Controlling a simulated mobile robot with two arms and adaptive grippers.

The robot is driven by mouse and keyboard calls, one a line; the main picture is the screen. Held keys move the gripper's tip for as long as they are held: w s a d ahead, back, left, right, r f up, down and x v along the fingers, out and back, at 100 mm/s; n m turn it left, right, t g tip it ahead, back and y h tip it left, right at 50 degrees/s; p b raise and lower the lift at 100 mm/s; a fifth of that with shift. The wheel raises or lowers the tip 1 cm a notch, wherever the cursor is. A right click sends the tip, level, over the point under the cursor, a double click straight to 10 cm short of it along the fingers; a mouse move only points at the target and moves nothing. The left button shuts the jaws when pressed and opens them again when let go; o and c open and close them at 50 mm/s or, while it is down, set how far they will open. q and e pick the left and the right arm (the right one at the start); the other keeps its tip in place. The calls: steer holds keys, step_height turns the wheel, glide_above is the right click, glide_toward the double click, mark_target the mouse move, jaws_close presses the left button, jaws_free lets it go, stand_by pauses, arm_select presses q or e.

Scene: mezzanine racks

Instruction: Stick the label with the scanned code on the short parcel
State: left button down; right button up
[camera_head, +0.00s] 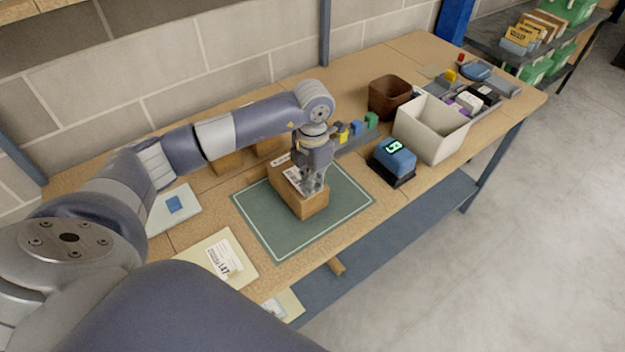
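A brown cardboard parcel (301,204) lies on the green mat (264,225). A white printed label (292,174) shows at its top, partly hidden by my gripper; I cannot tell whether it is stuck down. My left gripper (313,186) points down at the parcel's top, close to or touching it. Its fingers are too small to tell whether they are shut or hold anything. Another white label (223,258) with a code and large characters lies on a pale yellow sheet (243,246) at the table's front left. My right gripper is not in view.
More brown boxes (229,162) stand behind my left arm. A blue device with a lit display (394,157), a cream bin (427,132) and a brown bin (389,96) stand to the right. A pale board with a blue block (174,204) lies at left.

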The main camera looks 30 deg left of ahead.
arm_select(q)
steer(key=shift+s+f+b, duration=0.1)
steer(key=shift+f+b, duration=0.4)
steer(key=shift+b, duration=0.6)
stand_by(2.8)
steer(key=c, duration=1.4)
jaws_free()
steer(key=shift+r, duration=0.1)
steer(key=shift+r+p, duration=2)
steer(key=shift+r, duration=1.5)
steer(key=shift+f, duration=0.1)
